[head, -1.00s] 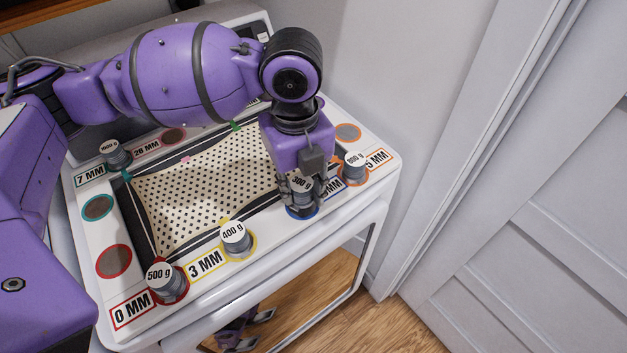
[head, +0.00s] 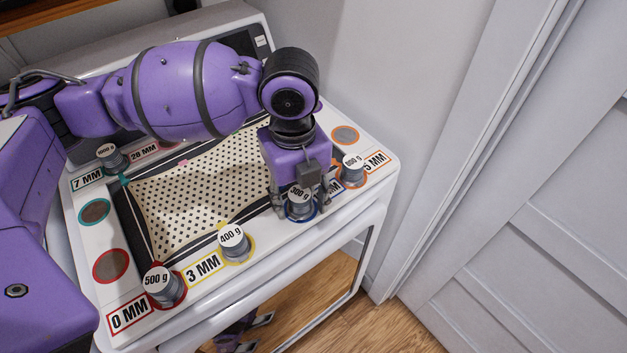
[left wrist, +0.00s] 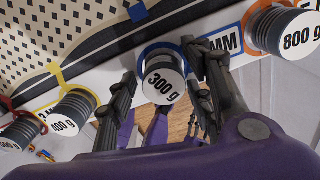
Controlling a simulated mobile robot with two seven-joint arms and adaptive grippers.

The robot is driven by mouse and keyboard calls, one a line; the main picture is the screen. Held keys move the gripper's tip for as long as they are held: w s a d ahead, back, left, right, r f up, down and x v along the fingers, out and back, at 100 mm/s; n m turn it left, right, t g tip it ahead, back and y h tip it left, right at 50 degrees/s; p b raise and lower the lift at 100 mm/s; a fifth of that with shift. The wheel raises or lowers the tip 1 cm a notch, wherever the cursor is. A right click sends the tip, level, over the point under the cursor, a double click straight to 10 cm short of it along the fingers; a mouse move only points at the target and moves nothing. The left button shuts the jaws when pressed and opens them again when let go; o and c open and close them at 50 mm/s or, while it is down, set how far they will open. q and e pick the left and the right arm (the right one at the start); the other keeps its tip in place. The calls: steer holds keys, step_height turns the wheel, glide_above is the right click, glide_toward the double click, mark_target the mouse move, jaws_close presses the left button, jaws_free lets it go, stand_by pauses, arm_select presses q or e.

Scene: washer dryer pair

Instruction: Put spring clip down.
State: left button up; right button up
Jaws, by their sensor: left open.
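My left gripper (head: 300,203) is open and points down around a grey cylindrical weight (head: 299,207) marked 300 g. The weight stands upright in a blue ring near the front right of the white machine top. In the left wrist view the weight (left wrist: 163,82) sits between the spread fingers (left wrist: 163,90), with a gap on each side. I cannot pick out a spring clip for certain. Purple and grey parts (head: 238,336), possibly my right gripper, show small below the machine's front edge; their jaw state is unclear.
A dotted cloth (head: 200,190) lies stretched in a dark frame. Weights marked 400 g (head: 234,242), 500 g (head: 162,285), 800 g (head: 353,170) and 1000 g (head: 108,156) stand around it. A teal circle (head: 95,212) and a red circle (head: 111,266) are empty. A wall and door flank the right.

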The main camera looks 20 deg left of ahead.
mark_target(298, 194)
arm_select(q)
step_height(298, 194, up, 12)
steer(key=p, duration=0.1)
steer(key=shift+r, duration=0.15)
stand_by(0.6)
